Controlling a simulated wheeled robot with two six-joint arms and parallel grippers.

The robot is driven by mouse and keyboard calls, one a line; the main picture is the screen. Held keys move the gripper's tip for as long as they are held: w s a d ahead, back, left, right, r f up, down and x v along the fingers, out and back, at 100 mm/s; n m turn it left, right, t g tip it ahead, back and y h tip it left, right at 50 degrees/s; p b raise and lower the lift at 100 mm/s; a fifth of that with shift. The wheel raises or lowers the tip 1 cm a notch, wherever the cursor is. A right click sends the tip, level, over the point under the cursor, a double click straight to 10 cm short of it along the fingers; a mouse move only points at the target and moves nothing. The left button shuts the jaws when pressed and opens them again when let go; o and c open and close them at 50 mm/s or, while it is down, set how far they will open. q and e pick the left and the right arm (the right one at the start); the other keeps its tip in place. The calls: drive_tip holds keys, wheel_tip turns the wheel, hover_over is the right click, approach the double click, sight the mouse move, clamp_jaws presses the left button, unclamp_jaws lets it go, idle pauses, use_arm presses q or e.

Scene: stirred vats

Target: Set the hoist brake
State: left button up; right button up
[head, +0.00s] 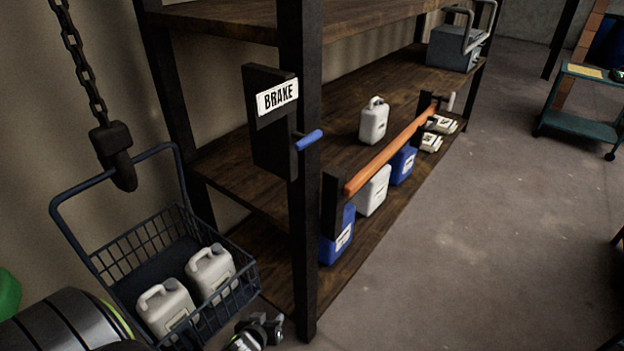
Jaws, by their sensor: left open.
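The hoist brake is a black box (272,150) on the dark shelf post, with a white label (277,97) reading BRAKE. Its lever ends in a blue grip (309,140), which sticks out to the right of the box and tilts slightly up. My left gripper (266,324) is at the bottom edge of the view, open, well below the brake and apart from it. It is beside the right front of the wire basket, and part of it is cut off or dark. My right gripper is not in view.
A chain with a hook (122,170) hangs over the blue wire basket (150,236), which holds two white jugs. A teal cart (580,130) stands far right. The floor between is clear.

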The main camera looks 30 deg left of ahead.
use_arm(q)
drive_tip(key=w+r+n+t, duration=0.25)
drive_tip(key=w+r, duration=0.35)
drive_tip(key=r, duration=0.5)
drive_tip(key=n+t+y, duration=0.2)
drive_tip(key=n+t, duration=0.4)
drive_tip(key=t, duration=0.2)
approach(308, 140)
drive_tip(key=p+x, duration=0.1)
drive_tip(key=x, duration=0.2)
drive_tip(key=p+x, duration=0.2)
drive_tip(key=x, duration=0.1)
drive_tip(key=p+x, duration=0.2)
drive_tip(key=x, duration=0.1)
drive_tip(key=shift+w+a+f, duration=0.15)
drive_tip(key=shift+a+f, duration=0.1)
drive_tip(key=shift+f, duration=0.1)
drive_tip(key=shift+w+a, duration=0.25)
drive_tip(key=shift+w, duration=0.55)
drive_tip(key=shift+c, duration=0.3)
